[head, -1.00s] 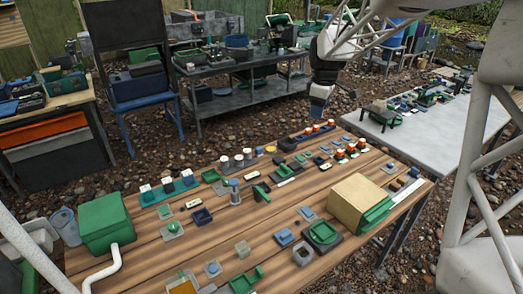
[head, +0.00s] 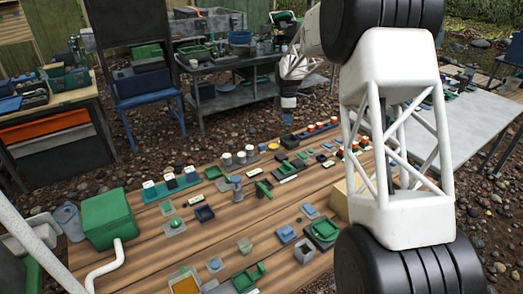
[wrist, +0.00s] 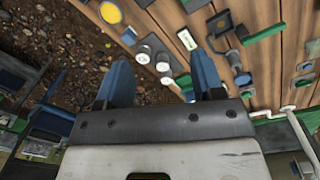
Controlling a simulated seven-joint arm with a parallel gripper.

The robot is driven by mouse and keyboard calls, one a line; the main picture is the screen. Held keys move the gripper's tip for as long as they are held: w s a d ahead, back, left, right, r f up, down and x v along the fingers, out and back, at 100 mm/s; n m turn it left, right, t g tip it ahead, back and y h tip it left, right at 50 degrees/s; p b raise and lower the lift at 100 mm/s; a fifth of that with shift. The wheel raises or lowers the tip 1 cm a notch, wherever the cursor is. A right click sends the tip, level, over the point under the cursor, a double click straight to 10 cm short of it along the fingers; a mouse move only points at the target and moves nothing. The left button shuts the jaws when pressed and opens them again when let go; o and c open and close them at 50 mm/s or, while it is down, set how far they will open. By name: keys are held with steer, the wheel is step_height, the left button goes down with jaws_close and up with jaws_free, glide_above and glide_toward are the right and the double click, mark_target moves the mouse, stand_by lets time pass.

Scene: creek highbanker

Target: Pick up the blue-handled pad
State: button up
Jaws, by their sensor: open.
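My gripper (head: 287,116) is open and empty, above the far edge of the wooden table. In the wrist view its two blue fingers (wrist: 163,76) stand wide apart with nothing between them. The blue-handled pad is too small to single out for certain. One candidate is a pale pad with a blue-grey knob (head: 214,264) at the table's front. Another is a blue square pad with a raised blue piece (head: 286,234), left of a green-topped dark block (head: 322,231). Both lie well nearer the camera than my gripper.
The wooden table (head: 150,240) is crowded with small parts. A green box (head: 109,217) with a white pipe stands at its left end. White-topped cylinders (head: 240,157) stand near the far edge. My arm hides much of the right side, including most of a tan box (head: 339,203).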

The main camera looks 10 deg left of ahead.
mark_target(263, 145)
steer(key=w+a+f+n, duration=0.1)
steer(key=w+a+f, duration=0.1)
steer(key=a+f, duration=0.2)
steer(key=w+a+f+n, duration=0.2)
steer(key=w+a+f, duration=0.1)
steer(key=f, duration=0.4)
steer(key=w+a+f+n, duration=0.2)
steer(key=w+a+f, duration=0.1)
steer(key=a+f, duration=0.2)
steer(key=shift+w+f+g, duration=0.15)
steer(key=shift+f+g, duration=0.15)
steer(key=shift+f, duration=0.1)
steer(key=shift+f, duration=0.15)
steer(key=shift+f, duration=1.15)
steer(key=shift+d+f, duration=0.1)
steer(key=shift+w+d+f, duration=0.1)
steer(key=shift+f, duration=1.2)
steer(key=shift+w+f, duration=0.1)
steer(key=shift+f, duration=1.15)
steer(key=c, duration=1)
